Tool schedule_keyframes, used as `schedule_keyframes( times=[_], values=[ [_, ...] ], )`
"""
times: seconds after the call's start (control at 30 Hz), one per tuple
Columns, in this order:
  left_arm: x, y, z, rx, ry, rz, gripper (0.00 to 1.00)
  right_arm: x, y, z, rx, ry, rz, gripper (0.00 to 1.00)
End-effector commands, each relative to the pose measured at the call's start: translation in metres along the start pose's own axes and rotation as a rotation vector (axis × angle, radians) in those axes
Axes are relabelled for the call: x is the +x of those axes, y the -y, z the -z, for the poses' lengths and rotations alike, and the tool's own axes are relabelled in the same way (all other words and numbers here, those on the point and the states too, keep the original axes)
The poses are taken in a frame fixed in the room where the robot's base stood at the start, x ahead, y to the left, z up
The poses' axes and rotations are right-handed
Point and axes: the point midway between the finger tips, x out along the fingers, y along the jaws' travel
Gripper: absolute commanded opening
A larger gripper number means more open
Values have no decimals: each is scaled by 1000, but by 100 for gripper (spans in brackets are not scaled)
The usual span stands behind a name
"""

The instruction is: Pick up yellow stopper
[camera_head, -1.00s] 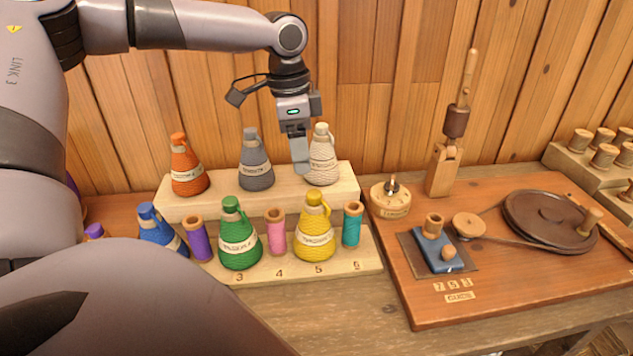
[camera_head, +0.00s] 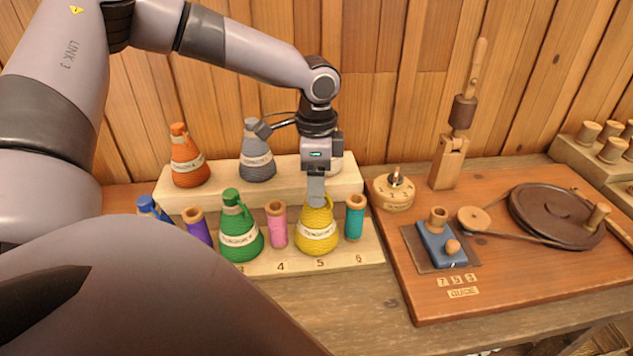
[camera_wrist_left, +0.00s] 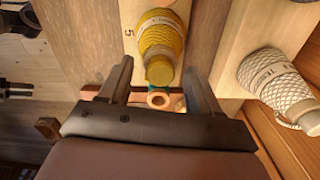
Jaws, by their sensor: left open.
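The yellow stopper (camera_wrist_left: 160,71) tops the yellow cord-wound bottle (camera_head: 318,236), which stands upright at place 5 on the front step of the wooden rack. The bottle also shows in the left wrist view (camera_wrist_left: 160,38). My left gripper (camera_head: 316,203) points down over the bottle's top and mostly hides the stopper in the head view. In the left wrist view my left gripper (camera_wrist_left: 158,68) has its fingers apart, one to each side of the stopper. Gaps seem to remain on both sides. My right gripper is out of view.
A green bottle (camera_head: 240,236), a pink spool (camera_head: 277,226) and a teal spool (camera_head: 355,218) stand close by on the front step. A white bottle (camera_wrist_left: 275,80) stands behind on the upper step. A board with a wheel (camera_head: 555,215) lies to the right.

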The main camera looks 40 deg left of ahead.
Motion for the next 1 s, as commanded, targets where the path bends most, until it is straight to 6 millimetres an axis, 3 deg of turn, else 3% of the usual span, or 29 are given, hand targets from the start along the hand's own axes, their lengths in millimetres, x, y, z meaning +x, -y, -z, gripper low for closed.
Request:
schedule_keyframes(
  times=[0.07, 0.1, 0.27, 0.73, 1.0],
  values=[
    [0, 0, 0, 0, 0, 0, 63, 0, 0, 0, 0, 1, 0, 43],
    [0, 0, 0, 0, 0, 0, 57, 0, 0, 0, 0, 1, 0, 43],
    [0, 0, 0, 0, 0, 0, 5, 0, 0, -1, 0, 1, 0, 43],
    [-5, 0, 0, 0, -1, 1, 4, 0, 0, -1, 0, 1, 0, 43],
    [-40, 1, 1, -1, -4, 4, 4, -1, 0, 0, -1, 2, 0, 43]
  ],
)
